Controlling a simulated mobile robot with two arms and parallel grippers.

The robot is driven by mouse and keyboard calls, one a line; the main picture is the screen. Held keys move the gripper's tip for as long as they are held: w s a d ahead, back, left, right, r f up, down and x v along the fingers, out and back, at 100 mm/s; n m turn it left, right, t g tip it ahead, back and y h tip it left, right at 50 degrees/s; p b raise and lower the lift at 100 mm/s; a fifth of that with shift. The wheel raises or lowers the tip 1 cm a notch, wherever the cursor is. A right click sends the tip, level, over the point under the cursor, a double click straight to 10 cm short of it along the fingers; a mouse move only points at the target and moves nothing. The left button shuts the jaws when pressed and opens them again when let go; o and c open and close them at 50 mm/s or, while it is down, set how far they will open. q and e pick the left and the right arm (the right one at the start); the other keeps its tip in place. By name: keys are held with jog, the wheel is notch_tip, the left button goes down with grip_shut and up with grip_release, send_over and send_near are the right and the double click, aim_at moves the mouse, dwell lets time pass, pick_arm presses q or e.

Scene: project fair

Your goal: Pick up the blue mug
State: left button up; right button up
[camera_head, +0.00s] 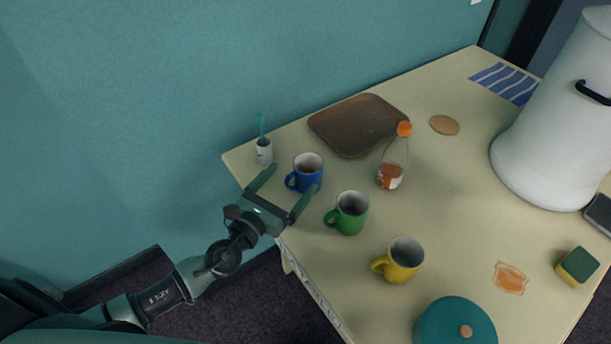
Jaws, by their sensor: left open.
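The blue mug (309,174) stands upright on the cream table, near its left edge, with its handle toward the lower left. My left gripper (288,180) is open at the table's left edge. Whether the fingers touch the mug I cannot tell. A green mug (351,214) and a yellow mug (404,260) stand upright nearer the front. My right gripper is not in view.
A cup with a toothbrush (264,151) stands left of the blue mug. A teal lidded pot (455,322), a sponge (577,266), a spill (510,278) and a large white urn (548,130) occupy the right.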

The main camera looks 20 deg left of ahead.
aim_at(300, 173)
pick_arm(q)
jog(key=p+x, duration=0.1)
jog(key=x, duration=0.5)
jog(key=shift+w+d+p, duration=0.25)
jog(key=shift+d+p, duration=0.05)
jog(key=shift+p, duration=0.05)
jog(key=shift+w+d+f, duration=0.1)
jog(key=shift+w+d, duration=0.05)
jog(key=shift+w, duration=0.05)
jog(key=c, duration=1.6)
jog(key=shift+c, duration=1.1)
jog(key=shift+r, duration=0.2)
